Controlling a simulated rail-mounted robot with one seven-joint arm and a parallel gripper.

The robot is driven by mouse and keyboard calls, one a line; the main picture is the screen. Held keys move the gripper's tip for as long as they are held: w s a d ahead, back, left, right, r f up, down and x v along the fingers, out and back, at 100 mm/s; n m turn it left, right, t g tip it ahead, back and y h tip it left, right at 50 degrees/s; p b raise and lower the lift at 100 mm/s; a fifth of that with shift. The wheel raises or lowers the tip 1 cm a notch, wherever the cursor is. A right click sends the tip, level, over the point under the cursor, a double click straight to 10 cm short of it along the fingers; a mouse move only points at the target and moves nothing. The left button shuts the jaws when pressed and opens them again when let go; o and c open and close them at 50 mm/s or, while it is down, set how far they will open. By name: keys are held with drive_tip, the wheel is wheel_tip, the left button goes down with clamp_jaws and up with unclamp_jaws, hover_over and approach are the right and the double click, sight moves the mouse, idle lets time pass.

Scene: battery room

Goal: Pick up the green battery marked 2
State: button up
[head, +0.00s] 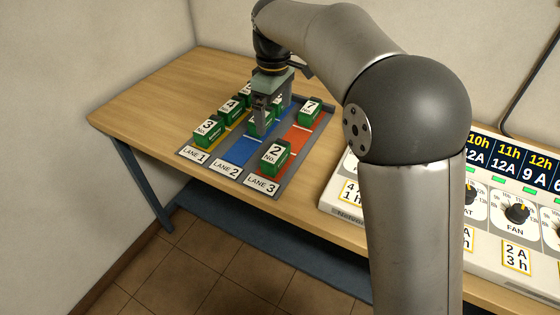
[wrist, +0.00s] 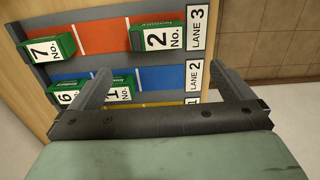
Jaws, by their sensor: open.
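The green battery marked 2 (head: 274,157) stands at the front end of the red lane 3, its white number label facing up. It also shows in the wrist view (wrist: 158,38), ahead of the fingertips and clear of them. My gripper (head: 268,112) is open, over blue lane 2, behind and left of battery 2 in the head view. In the wrist view my fingers (wrist: 161,72) are spread wide with nothing gripped. A battery marked 1 (wrist: 119,90) shows near the left finger; in the head view my gripper partly hides it.
Battery 7 (head: 309,112) stands farther back in lane 3. Batteries 3 (head: 208,131) and 4 (head: 231,109) stand in lane 1. Battery 6 (wrist: 67,92) is in lane 2. A control panel (head: 335,196) sits to the right. The table's front edge is close to the lane labels.

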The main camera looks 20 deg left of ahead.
sight(276, 151)
wheel_tip(276, 151, down, 10)
drive_tip(key=shift+w+f+p, duration=0.15)
drive_tip(key=shift+f+p, duration=0.15)
drive_tip(key=shift+f, duration=1.2)
drive_tip(key=shift+w+f+p, duration=0.1)
drive_tip(key=shift+f+p, duration=0.2)
drive_tip(key=shift+f, duration=1.15)
drive_tip(key=c, duration=1.2)
